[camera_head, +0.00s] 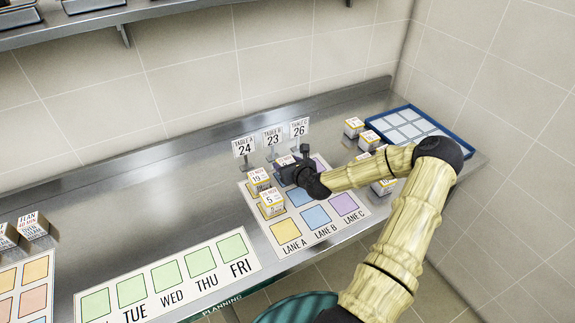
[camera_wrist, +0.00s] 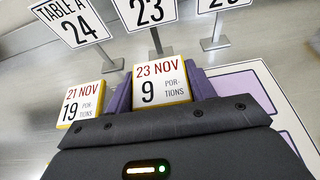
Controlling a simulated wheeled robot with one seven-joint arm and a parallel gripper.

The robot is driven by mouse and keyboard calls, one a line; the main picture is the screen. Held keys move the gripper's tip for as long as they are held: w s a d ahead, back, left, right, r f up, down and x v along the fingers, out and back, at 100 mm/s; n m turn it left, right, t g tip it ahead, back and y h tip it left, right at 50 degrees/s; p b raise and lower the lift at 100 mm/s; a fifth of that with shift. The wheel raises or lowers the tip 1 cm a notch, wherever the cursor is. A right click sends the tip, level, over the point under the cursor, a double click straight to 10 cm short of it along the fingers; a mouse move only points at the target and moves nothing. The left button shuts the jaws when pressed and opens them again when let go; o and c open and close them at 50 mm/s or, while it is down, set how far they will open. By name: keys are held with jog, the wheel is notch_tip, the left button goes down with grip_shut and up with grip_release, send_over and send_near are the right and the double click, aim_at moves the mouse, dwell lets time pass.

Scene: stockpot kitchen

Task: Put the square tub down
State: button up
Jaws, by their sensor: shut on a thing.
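The square tub (camera_wrist: 162,82), with a white top reading "23 NOV 9 PORTIONS" and yellow edges, is held between the fingers of my gripper (camera_wrist: 160,92). In the head view the tub (camera_head: 285,160) shows only in part beside my dark gripper (camera_head: 289,170), over the back part of the lane mat (camera_head: 307,231). Its underside is hidden, so I cannot tell whether it touches the mat. A similar tub marked "21 NOV 19" (camera_head: 259,180) stands to its left in Lane A. Another tub marked 5 (camera_head: 271,203) stands in front of that one.
Table signs 24 (camera_head: 243,147), 23 (camera_head: 272,138) and 26 (camera_head: 299,128) stand close behind. Several more tubs (camera_head: 354,127) stand right of the mat by a blue-rimmed tray (camera_head: 438,130). Front squares of the lanes are empty. A weekday mat (camera_head: 170,282) lies left.

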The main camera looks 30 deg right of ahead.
jog(key=shift+w+f, duration=0.1)
jog(key=shift+f, duration=0.3)
jog(key=shift+d, duration=0.1)
jog(key=shift+f, duration=0.15)
jog(key=o, duration=1.1)
jog(key=shift+a, duration=0.3)
jog(key=shift+c, duration=0.2)
jog(key=shift+s, duration=0.2)
jog(key=shift+d, duration=0.1)
jog(key=shift+r, duration=0.25)
jog(key=shift+s+d, duration=0.1)
jog(key=shift+s, duration=0.2)
jog(key=b+v, duration=0.1)
jog(key=v, duration=1)
